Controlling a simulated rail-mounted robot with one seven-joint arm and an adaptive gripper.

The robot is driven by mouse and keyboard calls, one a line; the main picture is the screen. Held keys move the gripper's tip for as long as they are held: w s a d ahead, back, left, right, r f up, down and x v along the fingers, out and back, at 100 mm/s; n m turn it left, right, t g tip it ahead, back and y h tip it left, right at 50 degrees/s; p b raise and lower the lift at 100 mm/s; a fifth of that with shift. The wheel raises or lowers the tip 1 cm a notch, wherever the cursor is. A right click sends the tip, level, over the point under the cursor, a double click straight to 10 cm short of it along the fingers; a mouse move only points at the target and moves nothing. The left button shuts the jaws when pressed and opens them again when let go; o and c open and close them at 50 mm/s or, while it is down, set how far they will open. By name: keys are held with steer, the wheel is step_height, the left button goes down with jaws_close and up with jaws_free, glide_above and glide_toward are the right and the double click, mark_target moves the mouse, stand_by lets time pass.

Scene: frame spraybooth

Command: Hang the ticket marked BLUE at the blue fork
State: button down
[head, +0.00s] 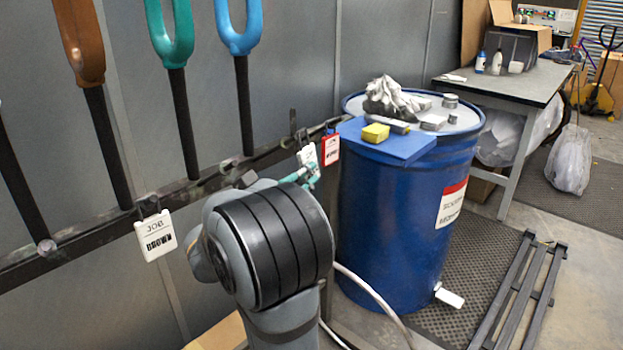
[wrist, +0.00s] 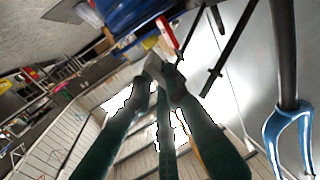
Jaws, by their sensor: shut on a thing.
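The blue fork (head: 240,35) hangs with its dark stem running down to the black rail, and it also shows at the right of the wrist view (wrist: 287,135). My gripper (head: 312,173) is mostly hidden behind my arm in the head view, near the rail to the right of the blue fork's stem. In the wrist view my gripper (wrist: 159,82) is shut on a small pale ticket (wrist: 152,66). A white ticket (head: 306,156) shows at the fingers in the head view; its lettering is too small to read.
A red-edged ticket (head: 330,150) hangs just right of the gripper. A ticket reading JOB BROWN (head: 158,237) hangs on the rail (head: 75,238) between the brown (head: 82,45) and teal (head: 175,40) forks. A blue drum (head: 395,210) stands close on the right.

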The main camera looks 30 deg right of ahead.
steer(key=shift+w+a+f+b, duration=0.3)
steer(key=shift+w+f, duration=0.2)
steer(key=shift+w, duration=0.25)
steer(key=shift+w+a+f+b, duration=0.2)
steer(key=shift+w+f+b, duration=0.25)
steer(key=shift+w, duration=0.35)
steer(key=shift+w+a+f+b, duration=0.3)
steer(key=shift+w+f, duration=0.2)
steer(key=shift+w, duration=0.25)
steer(key=c, duration=1.6)
jaws_free()
steer(key=shift+c, duration=0.2)
steer(key=v, duration=1.2)
steer(key=shift+f, duration=0.1)
steer(key=shift+d, duration=0.15)
